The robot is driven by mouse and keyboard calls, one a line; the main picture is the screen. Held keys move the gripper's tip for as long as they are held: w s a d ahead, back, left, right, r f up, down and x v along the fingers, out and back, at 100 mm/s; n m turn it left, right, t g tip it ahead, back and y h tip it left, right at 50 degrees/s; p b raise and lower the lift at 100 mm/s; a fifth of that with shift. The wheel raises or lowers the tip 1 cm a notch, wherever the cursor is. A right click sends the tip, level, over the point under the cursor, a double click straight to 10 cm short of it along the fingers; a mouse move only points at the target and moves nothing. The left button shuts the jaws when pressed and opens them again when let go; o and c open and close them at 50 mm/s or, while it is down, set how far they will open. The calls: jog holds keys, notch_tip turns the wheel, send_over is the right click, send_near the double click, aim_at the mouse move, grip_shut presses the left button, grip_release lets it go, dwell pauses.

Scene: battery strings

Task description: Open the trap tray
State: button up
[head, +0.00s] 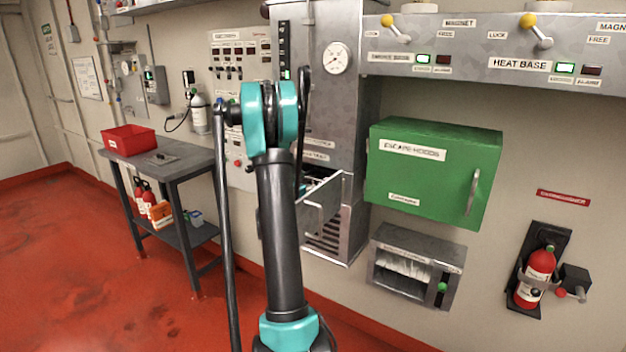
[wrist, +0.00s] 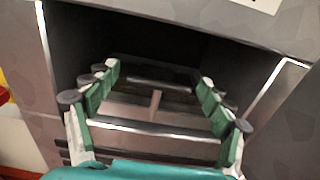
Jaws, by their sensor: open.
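The trap tray (head: 323,206) shows in the head view as a metal front standing out from the lower part of the steel cabinet, right of my arm, with pale contents partly visible behind it. In the wrist view, my gripper (wrist: 158,80) is open, its green-padded fingers spread in front of a dark cabinet recess. A thin horizontal bar (wrist: 158,86) and metal edges lie between and beyond the fingers. I cannot tell whether any finger touches them. In the head view my arm hides the gripper.
A green escape-hoods box (head: 430,170) and a small wall dispenser (head: 415,272) are right of the cabinet. A fire extinguisher (head: 535,278) hangs farther right. A grey table (head: 185,160) with a red bin (head: 128,140) stands left. The red floor is clear at lower left.

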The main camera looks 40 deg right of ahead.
jog(key=shift+w+d, duration=0.1)
jog(key=shift+d, duration=0.2)
jog(key=shift+c, duration=0.6)
